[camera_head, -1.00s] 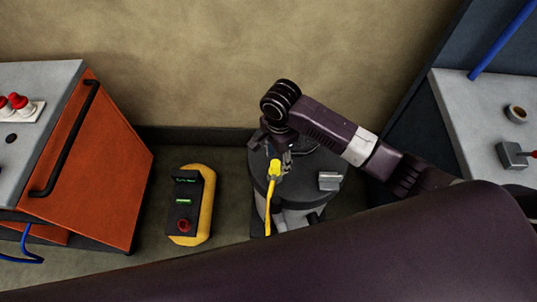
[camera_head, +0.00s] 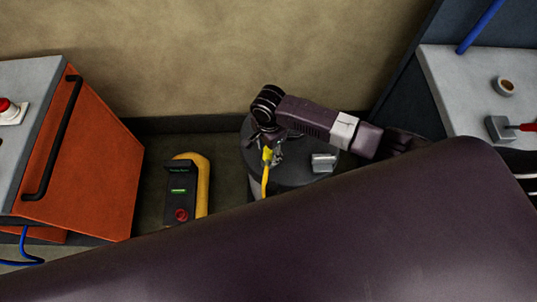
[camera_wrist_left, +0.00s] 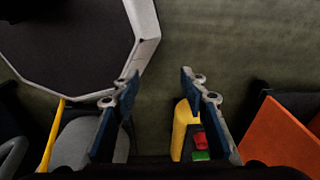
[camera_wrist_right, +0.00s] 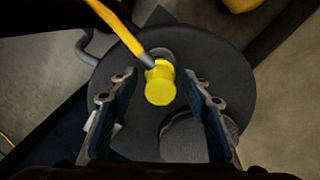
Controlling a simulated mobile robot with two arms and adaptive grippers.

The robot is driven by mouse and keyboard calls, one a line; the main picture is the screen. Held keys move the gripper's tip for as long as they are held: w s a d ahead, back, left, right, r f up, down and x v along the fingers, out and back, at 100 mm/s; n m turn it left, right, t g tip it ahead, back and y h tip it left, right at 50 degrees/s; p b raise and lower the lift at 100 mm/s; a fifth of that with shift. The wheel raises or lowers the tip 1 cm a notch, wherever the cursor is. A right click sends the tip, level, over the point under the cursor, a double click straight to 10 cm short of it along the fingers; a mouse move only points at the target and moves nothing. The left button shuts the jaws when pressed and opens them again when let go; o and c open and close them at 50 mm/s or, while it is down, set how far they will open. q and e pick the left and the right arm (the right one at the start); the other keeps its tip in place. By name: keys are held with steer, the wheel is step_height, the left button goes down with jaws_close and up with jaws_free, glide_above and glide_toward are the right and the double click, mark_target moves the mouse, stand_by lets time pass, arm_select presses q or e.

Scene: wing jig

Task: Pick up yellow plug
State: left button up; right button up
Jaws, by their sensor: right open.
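The yellow plug (camera_wrist_right: 160,84) is in the right wrist view, with a yellow cable running from it to the upper left. It lies between the two open fingers of my right gripper (camera_wrist_right: 160,90), and dark gaps show on both sides of it. In the head view the yellow plug (camera_head: 267,154) is at the left side of a round dark stand (camera_head: 290,172), just below my right gripper (camera_head: 275,150). My left gripper (camera_wrist_left: 157,85) is open and empty in the left wrist view, above the floor. It is not visible in the head view.
A yellow and black control box (camera_head: 182,190) with a red button stands left of the stand. An orange cabinet (camera_head: 90,165) is at the left. A grey worktop (camera_head: 465,90) is at the right. A small metal block (camera_head: 323,162) sits on the stand.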

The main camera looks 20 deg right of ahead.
steer(key=shift+c, duration=1.7)
jaws_close()
arm_select(q)
steer(key=shift+s+a, duration=0.25)
steer(key=shift+s, duration=0.25)
arm_select(e)
steer(key=shift+r, duration=0.2)
arm_select(q)
step_height(320, 180, up, 6)
steer(key=p, duration=0.6)
steer(key=shift+w+f, duration=0.1)
steer(key=shift+w, duration=0.05)
arm_select(e)
step_height(320, 180, up, 23)
steer(key=shift+f, duration=0.15)
